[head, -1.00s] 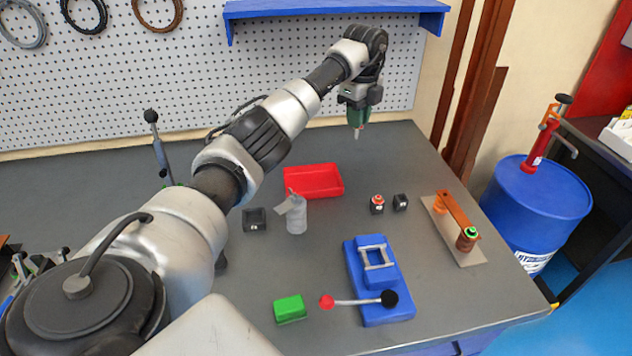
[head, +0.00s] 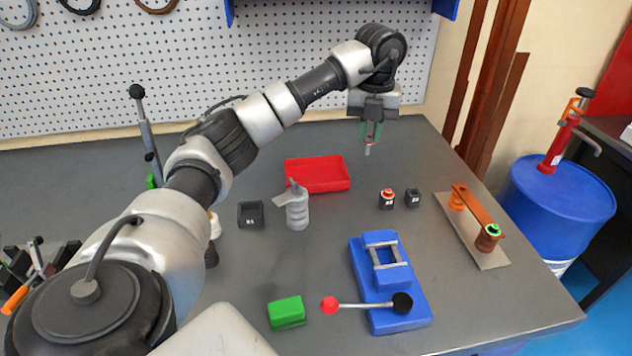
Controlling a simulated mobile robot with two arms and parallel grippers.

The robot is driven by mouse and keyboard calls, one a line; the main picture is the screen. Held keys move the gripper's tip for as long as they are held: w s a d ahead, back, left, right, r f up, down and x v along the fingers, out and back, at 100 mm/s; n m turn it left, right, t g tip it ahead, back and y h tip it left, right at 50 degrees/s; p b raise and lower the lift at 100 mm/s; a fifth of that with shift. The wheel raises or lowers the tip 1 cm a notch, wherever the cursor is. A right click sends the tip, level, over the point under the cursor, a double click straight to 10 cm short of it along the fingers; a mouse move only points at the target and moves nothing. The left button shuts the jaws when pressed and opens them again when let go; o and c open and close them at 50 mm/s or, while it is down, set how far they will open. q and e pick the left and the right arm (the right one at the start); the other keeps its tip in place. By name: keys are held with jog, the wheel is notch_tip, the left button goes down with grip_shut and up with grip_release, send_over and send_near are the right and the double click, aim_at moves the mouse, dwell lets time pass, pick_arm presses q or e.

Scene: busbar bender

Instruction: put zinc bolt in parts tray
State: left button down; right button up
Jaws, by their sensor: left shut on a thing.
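The parts tray looks to be the red open tray (head: 318,174) at the middle back of the bench; its floor looks empty. My left gripper (head: 369,138) is above the bench to the right of the tray, pointing down. Its green fingers are shut on a small grey bolt (head: 367,150), whose shank hangs below the fingertips. The bolt is apart from the tray. My right gripper is not in view.
A grey cylinder with a flag-like plate (head: 296,208) stands just before the tray, beside a black block (head: 251,214). A blue bender (head: 390,280), a green block (head: 287,312) and a copper-coloured bar (head: 476,211) are nearer.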

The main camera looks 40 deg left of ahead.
pick_arm(q)
jog(key=shift+s+a+f+m, duration=0.45)
jog(key=shift+s+a+f, duration=0.25)
jog(key=shift+a+f, duration=1.15)
jog(key=shift+s+a+f+m, duration=0.4)
jog(key=shift+s+a+f, duration=0.3)
jog(key=shift+a+f, duration=1.1)
jog(key=shift+s+a+f+m, duration=0.45)
jog(key=shift+s+a+f, duration=0.25)
jog(key=shift+a+f, duration=1.15)
jog(key=shift+d+f, duration=0.4)
jog(key=shift+d, duration=0.05)
jog(key=shift+f, duration=0.1)
jog(key=c, duration=1.1)
grip_release()
notch_tip(320, 180, up, 12)
jog(key=shift+r, duration=0.2)
